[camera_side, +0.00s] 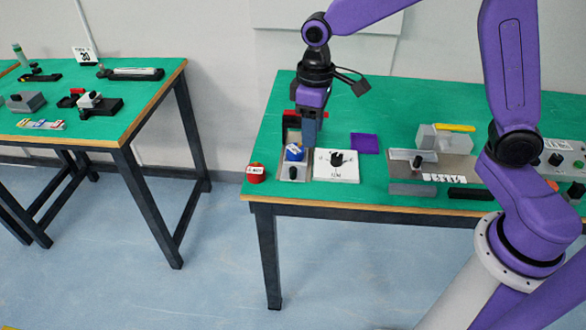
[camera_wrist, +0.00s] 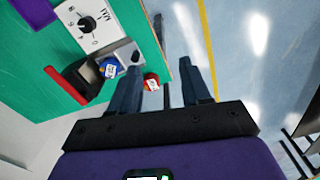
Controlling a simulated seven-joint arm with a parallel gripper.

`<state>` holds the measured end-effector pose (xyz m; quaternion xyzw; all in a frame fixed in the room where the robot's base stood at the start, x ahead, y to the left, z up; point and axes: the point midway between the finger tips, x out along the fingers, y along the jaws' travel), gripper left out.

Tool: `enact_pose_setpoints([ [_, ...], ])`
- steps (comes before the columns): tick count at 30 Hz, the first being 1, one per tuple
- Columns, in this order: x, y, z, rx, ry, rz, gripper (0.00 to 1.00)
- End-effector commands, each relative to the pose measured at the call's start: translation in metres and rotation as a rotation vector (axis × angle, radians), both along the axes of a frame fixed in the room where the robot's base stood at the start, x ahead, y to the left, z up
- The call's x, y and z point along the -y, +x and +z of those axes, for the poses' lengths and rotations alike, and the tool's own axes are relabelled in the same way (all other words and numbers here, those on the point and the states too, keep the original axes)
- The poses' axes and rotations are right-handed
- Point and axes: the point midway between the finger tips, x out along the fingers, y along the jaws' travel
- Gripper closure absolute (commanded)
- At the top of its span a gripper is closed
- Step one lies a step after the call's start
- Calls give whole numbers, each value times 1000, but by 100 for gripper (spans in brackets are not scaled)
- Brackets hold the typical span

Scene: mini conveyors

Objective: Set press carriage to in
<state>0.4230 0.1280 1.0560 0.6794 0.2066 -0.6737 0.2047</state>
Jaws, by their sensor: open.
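The fixture's dark red part (camera_wrist: 68,88), the blue block (camera_wrist: 110,69) and the grey block (camera_wrist: 124,52) also show in the wrist view. I cannot tell for sure that the grey block is the press carriage. My gripper (camera_side: 308,132) hangs above the fixture, pointing down. Its fingers (camera_wrist: 160,70) are apart with nothing between them.
A red labelled cylinder (camera_side: 256,173) stands left of the fixture, near the table edge. A white dial plate (camera_side: 337,167) with a black knob is right of it. A purple square (camera_side: 365,143) lies behind. Another grey device (camera_side: 440,138) with a yellow bar stands farther right.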

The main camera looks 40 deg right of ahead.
Motion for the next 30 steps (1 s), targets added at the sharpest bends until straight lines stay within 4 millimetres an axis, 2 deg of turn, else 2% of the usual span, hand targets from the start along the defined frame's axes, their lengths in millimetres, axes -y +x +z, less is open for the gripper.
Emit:
enact_pose_setpoints([
  [1, 3, 22, -8, -4, -3, -40, 53],
  [3, 9, 46, -16, -6, -4, -87, 53],
  [6, 17, 73, -27, -8, -5, -140, 53],
  [9, 24, 90, -34, -8, -5, -176, 53],
  [12, 28, 99, -38, -8, -5, -193, 53],
  [17, 30, 101, -48, -9, -5, -198, 53],
  [20, 30, 101, -61, -10, -6, -199, 53],
  [30, 30, 100, -124, -11, -7, -198, 53],
])
